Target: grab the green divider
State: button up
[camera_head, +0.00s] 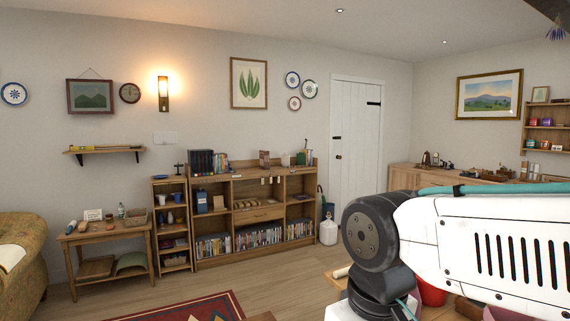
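A small green upright piece (301,159) stands among items at the right end of the top of the wooden shelf unit (240,262). It may be the green divider, but it is too small to tell. Several rows of upright DVD cases (258,237) fill the bottom compartments of that unit. A row of dark cases (203,162) stands on top at the left. My gripper is out of view; only a white and dark grey part of my arm fills the lower right, far in front of the shelf.
A narrow shelf (157,182) and a small wooden table (101,233) stand left of the unit. A sofa (24,252) is at the far left. A white gas bottle (328,231) stands right of the unit. Wooden floor and a red rug (193,307) lie in front.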

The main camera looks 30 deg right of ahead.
aim_at(300, 158)
jog(key=u, duration=1.05)
jog(key=i, duration=4.3)
jog(key=z, duration=2)
jog(key=i, duration=2.1)
